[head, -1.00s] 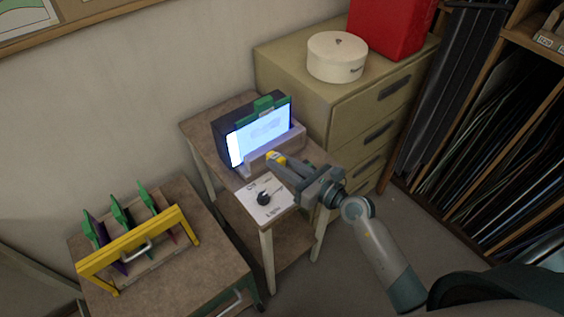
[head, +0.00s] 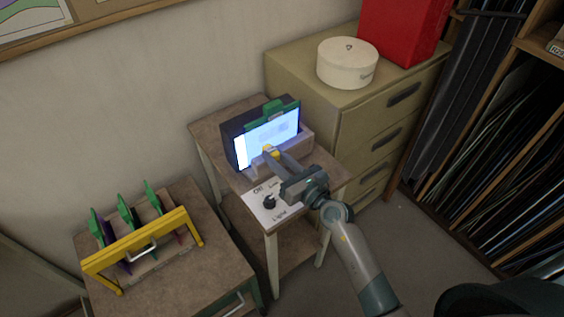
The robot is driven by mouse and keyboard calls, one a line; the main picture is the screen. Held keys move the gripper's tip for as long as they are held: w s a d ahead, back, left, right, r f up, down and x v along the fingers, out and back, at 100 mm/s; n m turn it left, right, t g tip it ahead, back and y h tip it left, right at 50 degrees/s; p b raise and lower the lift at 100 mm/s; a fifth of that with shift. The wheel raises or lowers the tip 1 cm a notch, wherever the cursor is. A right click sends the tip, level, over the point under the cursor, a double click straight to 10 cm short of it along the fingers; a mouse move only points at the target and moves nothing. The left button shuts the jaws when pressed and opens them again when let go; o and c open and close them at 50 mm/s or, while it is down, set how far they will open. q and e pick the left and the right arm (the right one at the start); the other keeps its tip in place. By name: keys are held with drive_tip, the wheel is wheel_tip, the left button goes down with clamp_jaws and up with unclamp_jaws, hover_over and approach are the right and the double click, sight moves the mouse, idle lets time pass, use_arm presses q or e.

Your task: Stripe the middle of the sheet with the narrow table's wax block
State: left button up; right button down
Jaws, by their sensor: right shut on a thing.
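The lit sheet (head: 250,148) stands upright against a dark light box on the narrow table (head: 232,107), with a green clip (head: 274,110) at its top edge. Faint darker patches show on its right part. My right gripper (head: 271,154) is shut on a small yellow wax block (head: 269,149). It holds the block in front of the lower middle of the sheet. I cannot tell whether the block touches the sheet. The gripper hides part of the holder below the sheet. My left gripper is not in view.
A white card with a black light knob (head: 269,202) lies at the table's front. A yellow-handled rack (head: 186,218) with several green-clipped sheets stands on a lower table at left. A drawer cabinet (head: 353,113) with a round white box (head: 347,65) stands behind right.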

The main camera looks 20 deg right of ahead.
sight(268, 150)
drive_tip(key=shift+w+a+m+t, duration=0.3)
drive_tip(key=shift+w+a, duration=0.05)
drive_tip(key=shift+w, duration=0.4)
drive_tip(key=shift+x, duration=1)
idle(0.5)
drive_tip(key=shift+d, duration=0.1)
drive_tip(key=shift+w+d, duration=0.3)
drive_tip(key=shift+d, duration=0.6)
drive_tip(key=shift+w+d, duration=0.25)
drive_tip(key=shift+d, duration=0.6)
drive_tip(key=shift+w+d+b, duration=0.3)
drive_tip(key=shift+w+d, duration=0.05)
drive_tip(key=shift+d, duration=0.55)
drive_tip(key=shift+w+d+b, duration=0.25)
drive_tip(key=shift+w+d, duration=0.1)
drive_tip(key=shift+d, duration=0.5)
drive_tip(key=shift+d, duration=0.1)
drive_tip(key=shift+w+d+b, duration=0.25)
drive_tip(key=shift+w+d, duration=0.1)
drive_tip(key=shift+d, duration=0.5)
drive_tip(key=shift+w+d+b, duration=0.25)
drive_tip(key=shift+w+d, duration=0.05)
drive_tip(key=shift+d, duration=0.55)
